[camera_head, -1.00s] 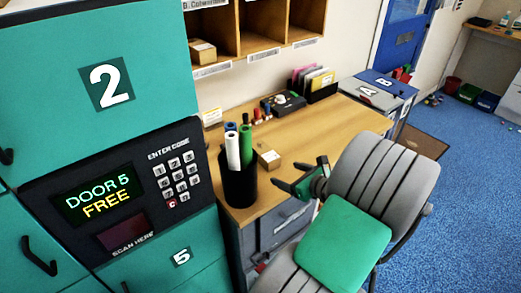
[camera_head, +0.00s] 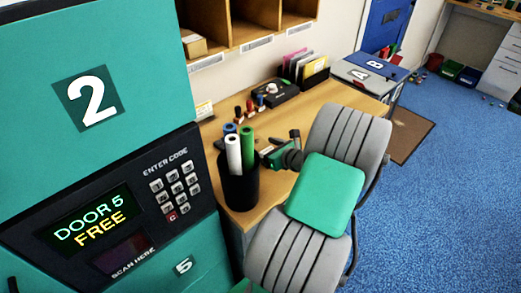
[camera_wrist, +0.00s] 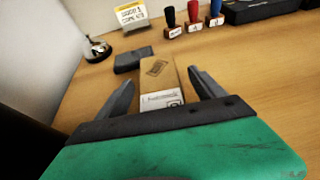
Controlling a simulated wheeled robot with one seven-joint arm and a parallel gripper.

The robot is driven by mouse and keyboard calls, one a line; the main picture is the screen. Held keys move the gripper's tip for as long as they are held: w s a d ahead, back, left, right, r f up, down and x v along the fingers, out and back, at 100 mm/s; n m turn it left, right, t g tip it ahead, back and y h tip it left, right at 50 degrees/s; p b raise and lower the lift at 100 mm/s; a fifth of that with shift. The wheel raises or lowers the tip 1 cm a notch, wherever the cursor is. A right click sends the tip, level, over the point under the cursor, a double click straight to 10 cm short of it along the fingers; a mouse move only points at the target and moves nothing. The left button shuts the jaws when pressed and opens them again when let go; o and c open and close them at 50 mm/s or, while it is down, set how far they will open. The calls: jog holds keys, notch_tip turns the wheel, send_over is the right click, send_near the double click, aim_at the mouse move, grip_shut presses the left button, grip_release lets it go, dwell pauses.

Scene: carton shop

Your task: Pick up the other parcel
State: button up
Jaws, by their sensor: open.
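A small brown cardboard parcel (camera_wrist: 158,72) with a white label and a dark stamp mark lies on the wooden desk in the wrist view. My gripper (camera_wrist: 161,80) is open, with one finger on each side of the parcel's near part; I cannot tell if either finger touches it. In the head view my gripper (camera_head: 281,144) is low over the desk, right of the rolled tubes, and this parcel is hidden there. Another brown parcel (camera_head: 194,46) sits in the left pigeonhole above the desk.
A dark pot (camera_head: 239,188) with upright rolls stands close left of my gripper. In the wrist view, a small dark block (camera_wrist: 133,59) lies just beyond the parcel, with a bell (camera_wrist: 98,49) and several stamps (camera_wrist: 194,18) behind. Teal lockers (camera_head: 90,100) stand at the left.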

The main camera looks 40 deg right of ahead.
jog(key=shift+x, duration=0.85)
jog(key=c, duration=1.6)
